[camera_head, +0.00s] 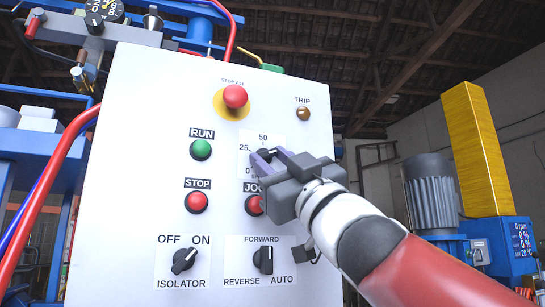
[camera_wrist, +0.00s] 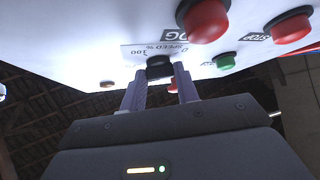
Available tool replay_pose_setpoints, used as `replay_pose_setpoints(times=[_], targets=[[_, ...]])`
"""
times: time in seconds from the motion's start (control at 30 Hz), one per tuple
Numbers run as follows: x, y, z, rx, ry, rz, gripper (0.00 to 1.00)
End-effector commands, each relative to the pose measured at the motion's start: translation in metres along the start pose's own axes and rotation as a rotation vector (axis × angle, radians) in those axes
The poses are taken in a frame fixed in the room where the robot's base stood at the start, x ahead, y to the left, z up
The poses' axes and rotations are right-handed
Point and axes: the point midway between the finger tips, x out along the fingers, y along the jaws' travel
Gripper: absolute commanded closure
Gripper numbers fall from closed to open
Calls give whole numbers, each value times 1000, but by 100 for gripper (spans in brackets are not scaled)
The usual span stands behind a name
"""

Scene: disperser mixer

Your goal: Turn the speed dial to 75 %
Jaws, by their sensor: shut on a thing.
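The speed dial (camera_head: 267,153) is a small black knob on the right half of the white control panel (camera_head: 135,130), above the JOG button. It also shows as a dark knob in the wrist view (camera_wrist: 159,67). My gripper (camera_head: 270,158) is shut on the dial, with one purple-grey finger on each side; both fingers show in the wrist view (camera_wrist: 160,80). The 0, 25 and 50 marks show in the head view, and 100 in the wrist view. My gripper hides the scale's right side, and I cannot read the dial's pointer.
Near the dial are the red STOP ALL button (camera_head: 235,97), the TRIP lamp (camera_head: 303,113), the green RUN button (camera_head: 201,149), the red STOP button (camera_head: 196,202) and the partly covered JOG button (camera_head: 254,205). A blue display (camera_head: 522,240) at right reads 0 rpm.

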Motion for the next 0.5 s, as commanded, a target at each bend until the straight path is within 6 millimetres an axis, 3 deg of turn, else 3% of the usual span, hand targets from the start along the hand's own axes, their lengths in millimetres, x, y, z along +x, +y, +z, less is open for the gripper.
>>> replay_pose_setpoints(times=[0.23, 0.27, 0.4, 0.5], targets=[[0, 0, -1, 1, 2, 0, 92], [0, 0, -1, 1, 2, 0, 65], [0, 0, 0, 1, 1, 1, 47], [0, 0, 0, 1, 0, 1, 47]])
